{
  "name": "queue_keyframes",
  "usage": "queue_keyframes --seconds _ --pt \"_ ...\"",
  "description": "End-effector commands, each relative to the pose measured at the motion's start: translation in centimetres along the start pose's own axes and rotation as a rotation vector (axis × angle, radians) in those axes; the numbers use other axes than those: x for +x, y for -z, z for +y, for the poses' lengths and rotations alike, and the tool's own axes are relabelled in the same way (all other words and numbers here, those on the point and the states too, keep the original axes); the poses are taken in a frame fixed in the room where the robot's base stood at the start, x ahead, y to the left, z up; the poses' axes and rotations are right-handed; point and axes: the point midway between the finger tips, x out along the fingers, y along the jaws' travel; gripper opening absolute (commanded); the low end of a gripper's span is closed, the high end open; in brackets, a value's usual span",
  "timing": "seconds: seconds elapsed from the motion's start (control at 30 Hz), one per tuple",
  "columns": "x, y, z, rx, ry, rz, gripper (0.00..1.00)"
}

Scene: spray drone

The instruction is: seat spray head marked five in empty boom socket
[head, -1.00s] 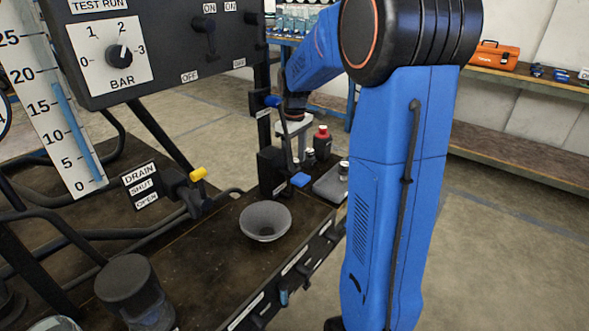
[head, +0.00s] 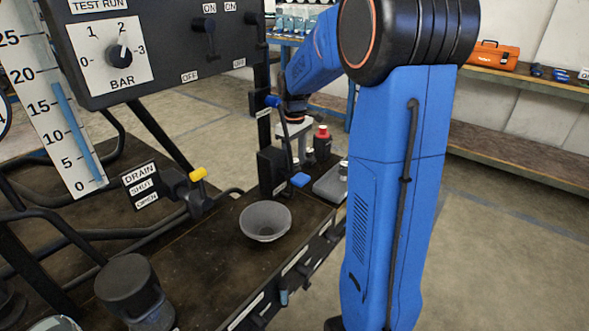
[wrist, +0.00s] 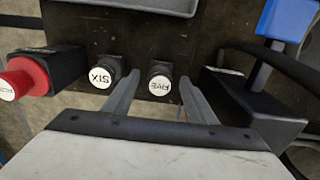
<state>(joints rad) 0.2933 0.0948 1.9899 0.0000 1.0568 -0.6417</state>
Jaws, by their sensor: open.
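The spray head marked five (wrist: 160,84) is a dark cylinder with a white, upside-down label in the wrist view. It stands beside a similar head marked six (wrist: 97,82). My gripper (wrist: 157,92) is open, with one grey finger on each side of the five head; whether they touch it is unclear. The six head lies outside the left finger. I cannot pick out the empty boom socket in either view.
A blue-handled black fixture (wrist: 250,105) is close on the right. A grey tray (head: 328,186) and a grey bowl (head: 265,221) sit on the bench.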

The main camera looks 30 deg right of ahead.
Motion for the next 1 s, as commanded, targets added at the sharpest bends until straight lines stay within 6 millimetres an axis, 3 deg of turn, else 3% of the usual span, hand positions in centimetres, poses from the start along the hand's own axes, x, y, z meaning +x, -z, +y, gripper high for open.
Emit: queue_keyframes --seconds 0.2,0.4,0.43,1.0 --pt "0.0 0.0 0.0 0.0 0.0 0.0 0.52" --pt "0.0 0.0 0.0 0.0 0.0 0.0 0.04" --pt "0.0 0.0 0.0 0.0 0.0 0.0 0.0" --pt "-1.3 0.0 0.0 0.0 0.0 0.0 0.0"
